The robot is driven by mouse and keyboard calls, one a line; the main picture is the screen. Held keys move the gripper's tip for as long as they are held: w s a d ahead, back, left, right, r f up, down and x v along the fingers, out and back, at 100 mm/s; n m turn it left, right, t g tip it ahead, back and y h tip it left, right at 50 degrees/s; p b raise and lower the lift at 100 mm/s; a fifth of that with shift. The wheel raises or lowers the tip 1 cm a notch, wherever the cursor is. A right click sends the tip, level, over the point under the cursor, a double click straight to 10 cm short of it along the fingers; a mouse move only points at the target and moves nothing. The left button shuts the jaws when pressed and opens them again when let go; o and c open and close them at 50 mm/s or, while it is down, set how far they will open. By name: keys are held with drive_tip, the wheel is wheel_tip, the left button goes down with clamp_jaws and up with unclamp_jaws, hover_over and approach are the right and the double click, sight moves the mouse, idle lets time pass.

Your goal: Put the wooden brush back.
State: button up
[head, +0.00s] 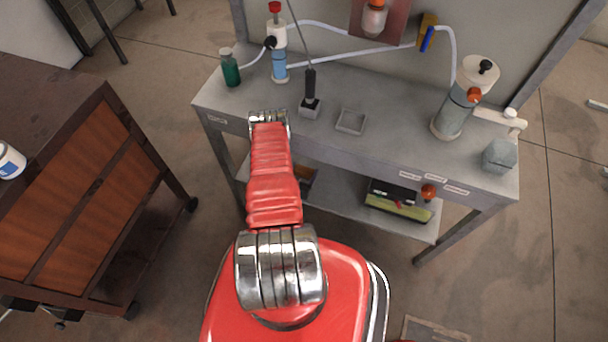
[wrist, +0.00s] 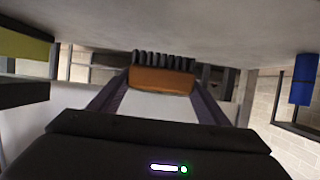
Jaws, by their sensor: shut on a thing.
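The wooden brush (wrist: 162,80) shows in the wrist view as an orange-brown block with a row of dark bristles along its upper edge. My gripper (wrist: 160,86) is shut on it, with a dark finger at each side of the block. In the head view my red arm reaches to the front edge of the grey workbench (head: 390,150). My gripper and the brush are hidden there behind the arm. On the bench is a small empty square tray (head: 351,121); beside it a black-handled tool stands in a small grey block (head: 310,107).
A green bottle (head: 230,68) and a blue cylinder (head: 279,66) stand at the bench's left. A larger cylinder (head: 452,115) and a grey block (head: 499,157) are at the right. The lower shelf holds a box (head: 398,203). A wooden cabinet (head: 80,200) stands left.

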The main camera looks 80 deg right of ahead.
sight(303, 178)
drive_tip(key=shift+f, duration=2.05)
drive_tip(key=o, duration=1.1)
drive_tip(key=v, duration=1.2)
drive_tip(key=shift+r, duration=0.1)
